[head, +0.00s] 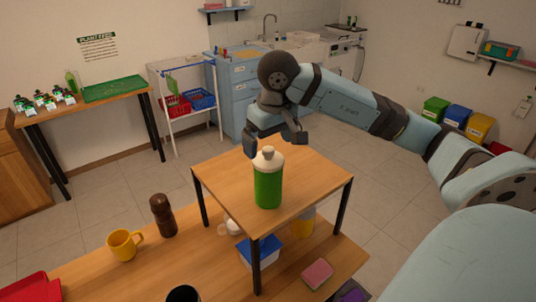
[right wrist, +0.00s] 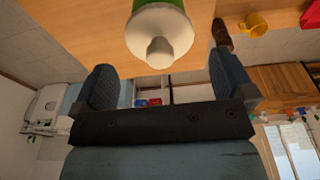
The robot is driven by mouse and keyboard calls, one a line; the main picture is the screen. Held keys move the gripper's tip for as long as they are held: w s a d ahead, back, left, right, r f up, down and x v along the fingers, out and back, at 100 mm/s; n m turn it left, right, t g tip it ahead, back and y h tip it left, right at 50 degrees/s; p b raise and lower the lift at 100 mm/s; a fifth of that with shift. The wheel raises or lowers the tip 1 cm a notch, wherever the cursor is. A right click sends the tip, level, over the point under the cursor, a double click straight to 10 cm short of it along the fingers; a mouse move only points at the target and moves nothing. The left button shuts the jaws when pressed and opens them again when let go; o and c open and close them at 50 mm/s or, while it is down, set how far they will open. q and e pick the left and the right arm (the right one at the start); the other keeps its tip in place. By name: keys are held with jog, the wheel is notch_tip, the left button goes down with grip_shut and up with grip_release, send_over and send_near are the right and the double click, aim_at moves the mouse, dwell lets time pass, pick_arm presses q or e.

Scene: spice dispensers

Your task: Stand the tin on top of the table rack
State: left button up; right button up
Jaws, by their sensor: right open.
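The tin, a green container with a white shoulder and cap (head: 268,188), stands upright on the wooden top of the table rack (head: 315,180). My right gripper (head: 274,143) is open and empty, beyond and slightly above the tin's cap in the head view. In the right wrist view the tin's white cap (right wrist: 160,42) lies ahead of my open fingers (right wrist: 165,80), between their lines and apart from both. My left gripper is not in view.
The rack stands on a lower wooden table (head: 100,275). The rack top around the tin is clear.

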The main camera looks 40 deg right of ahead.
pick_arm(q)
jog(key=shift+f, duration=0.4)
pick_arm(e)
notch_tip(320, 180, up, 7)
jog(key=s, duration=0.1)
jog(key=shift+r, duration=0.2)
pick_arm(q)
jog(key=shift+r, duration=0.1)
